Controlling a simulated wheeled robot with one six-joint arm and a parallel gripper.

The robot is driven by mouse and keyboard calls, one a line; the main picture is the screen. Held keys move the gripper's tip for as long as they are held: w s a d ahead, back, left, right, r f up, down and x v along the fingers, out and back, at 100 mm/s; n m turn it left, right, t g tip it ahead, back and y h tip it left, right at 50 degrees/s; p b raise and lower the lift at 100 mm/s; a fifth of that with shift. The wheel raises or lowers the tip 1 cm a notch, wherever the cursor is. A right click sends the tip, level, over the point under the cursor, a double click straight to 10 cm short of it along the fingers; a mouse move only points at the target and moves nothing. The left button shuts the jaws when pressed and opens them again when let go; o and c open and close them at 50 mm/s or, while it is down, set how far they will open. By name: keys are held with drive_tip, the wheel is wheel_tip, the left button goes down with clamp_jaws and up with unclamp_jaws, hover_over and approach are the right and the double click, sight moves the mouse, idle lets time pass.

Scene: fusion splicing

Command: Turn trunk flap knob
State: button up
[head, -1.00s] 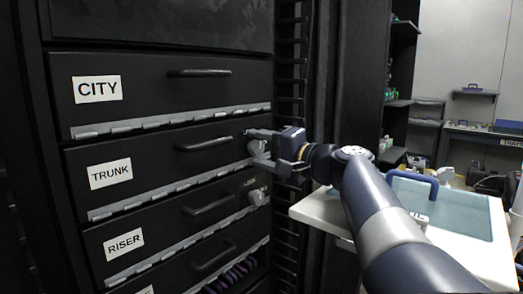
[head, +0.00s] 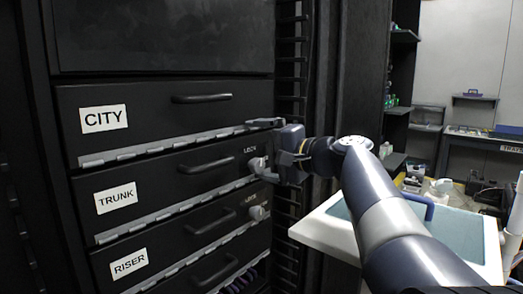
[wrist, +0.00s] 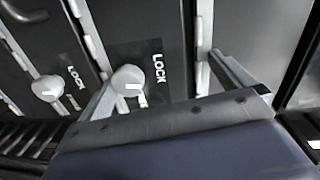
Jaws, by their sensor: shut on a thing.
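The drawer labelled TRUNK (head: 170,190) has a dark front with a bar handle and a LOCK marking at its right end. Its pale knob (head: 256,164) sits at that right end and also shows in the wrist view (wrist: 128,79), beside the LOCK text. In the wrist view the knob lies between the fingers, close against the left one. The right finger (wrist: 232,70) looks well apart from it. The gripper body hides part of the drawer's edge.
The CITY drawer (head: 150,108) is above and the RISER drawer (head: 170,245) below. The RISER knob (head: 257,213) sits just under my gripper. A black slotted rack post (head: 288,60) stands right of the drawers. A white-rimmed tray (head: 335,234) is below my arm.

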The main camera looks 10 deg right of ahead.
drive_tip(key=shift+r, duration=0.55)
drive_tip(key=shift+s+d+f, duration=0.15)
drive_tip(key=shift+d+f, duration=0.05)
drive_tip(key=shift+d, duration=0.05)
drive_tip(key=shift+c, duration=0.4)
drive_tip(key=shift+b+v, duration=0.6)
drive_tip(key=shift+v, duration=0.45)
drive_tip(key=c, duration=0.4)
drive_tip(key=shift+s+d+f, duration=0.1)
drive_tip(key=shift+s+d, duration=0.15)
drive_tip(key=shift+s, duration=0.3)
drive_tip(key=shift+c, duration=0.7)
drive_tip(key=b+v, duration=0.1)
drive_tip(key=v, duration=0.7)
drive_tip(key=shift+s+f+b, duration=0.25)
drive_tip(key=shift+f+b, duration=0.05)
drive_tip(key=shift+f, duration=0.45)
drive_tip(key=shift+d, duration=0.15)
